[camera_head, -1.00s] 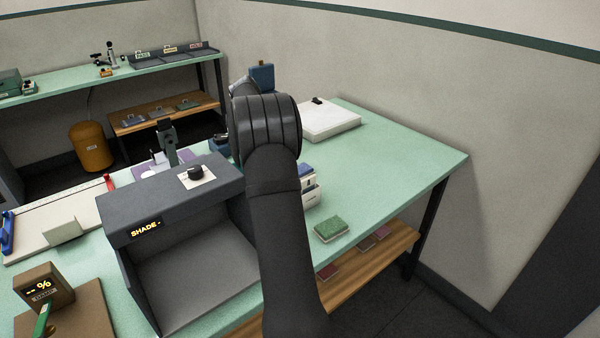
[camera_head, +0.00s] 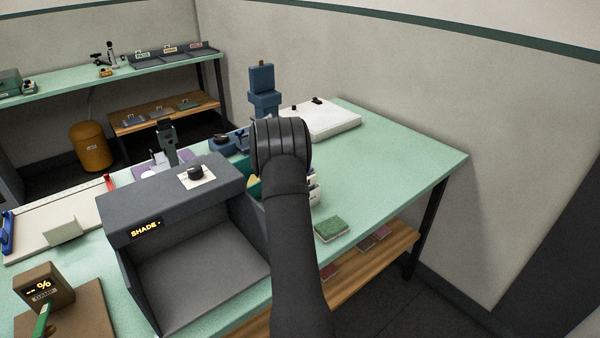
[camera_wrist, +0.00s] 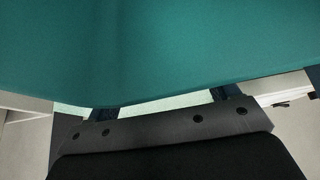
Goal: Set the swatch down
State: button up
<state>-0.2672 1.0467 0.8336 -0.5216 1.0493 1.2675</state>
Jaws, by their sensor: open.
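A teal sheet, which looks like the swatch (camera_wrist: 160,45), fills the upper part of the wrist view, very close to the camera. Its lower edge sags across the fingers of my gripper (camera_wrist: 166,100). The fingers stand apart, and their tips are hidden behind the sheet. In the head view my own arm hides the gripper. I cannot tell there whether the sheet touches the table.
The shade booth (camera_head: 170,210) stands left of my arm. A green pad (camera_head: 331,229) lies to the right on the green table (camera_head: 395,170). A white slab (camera_head: 325,120) and a blue stand (camera_head: 263,90) are behind. The table's right side is clear.

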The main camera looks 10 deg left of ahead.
jog(key=shift+x, duration=0.8)
jog(key=c, duration=1.1)
jog(key=shift+r, duration=0.15)
jog(key=shift+c, duration=0.2)
